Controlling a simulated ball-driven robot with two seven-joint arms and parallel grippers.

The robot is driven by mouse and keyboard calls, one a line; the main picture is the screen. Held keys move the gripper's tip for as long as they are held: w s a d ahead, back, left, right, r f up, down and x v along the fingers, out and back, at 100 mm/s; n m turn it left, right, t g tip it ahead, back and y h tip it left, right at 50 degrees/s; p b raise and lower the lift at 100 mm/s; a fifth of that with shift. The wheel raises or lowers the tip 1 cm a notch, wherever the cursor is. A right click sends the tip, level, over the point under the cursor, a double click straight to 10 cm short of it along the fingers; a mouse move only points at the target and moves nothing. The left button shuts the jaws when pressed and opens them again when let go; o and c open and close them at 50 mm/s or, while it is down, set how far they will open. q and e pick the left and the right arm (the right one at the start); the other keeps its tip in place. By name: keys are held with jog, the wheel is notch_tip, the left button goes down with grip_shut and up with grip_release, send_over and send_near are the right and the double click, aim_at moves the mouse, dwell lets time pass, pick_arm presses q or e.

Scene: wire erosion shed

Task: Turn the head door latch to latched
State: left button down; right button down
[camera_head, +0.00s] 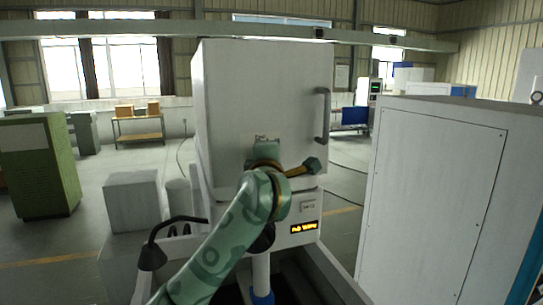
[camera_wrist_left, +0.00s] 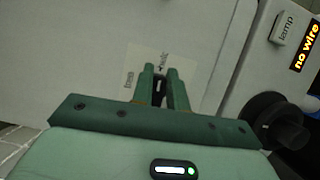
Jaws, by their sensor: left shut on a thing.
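The white head door (camera_head: 255,95) stands in front of me, with a grey vertical handle (camera_head: 322,115) on its right side. A pale label (camera_wrist_left: 140,62) on its lower part shows in the left wrist view, with small words on it, one seeming to read "free". My left gripper (camera_wrist_left: 161,85) is shut on the dark head door latch (camera_wrist_left: 158,93) in front of this label. Most of the latch is hidden between the fingers, and I cannot tell its exact angle. In the head view my left gripper (camera_head: 267,148) covers the latch. My right gripper is not in view.
Below the door are a lamp button (camera_wrist_left: 284,29) and an amber display (camera_head: 303,227) reading "no wire". A black bent lamp (camera_head: 152,255) stands at lower left beside my arm. A large white cabinet (camera_head: 440,190) closes off the right.

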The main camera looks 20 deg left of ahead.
pick_arm(q)
jog(key=shift+f+m, duration=0.25)
jog(key=shift+m, duration=0.05)
dwell(0.4)
jog(key=c, duration=1.6)
grip_release()
jog(key=shift+o, duration=1.1)
jog(key=shift+a+r, duration=0.1)
jog(key=shift+a, duration=0.05)
jog(key=s+d+b, duration=0.3)
jog(key=s, duration=1.3)
jog(key=shift+d, duration=0.1)
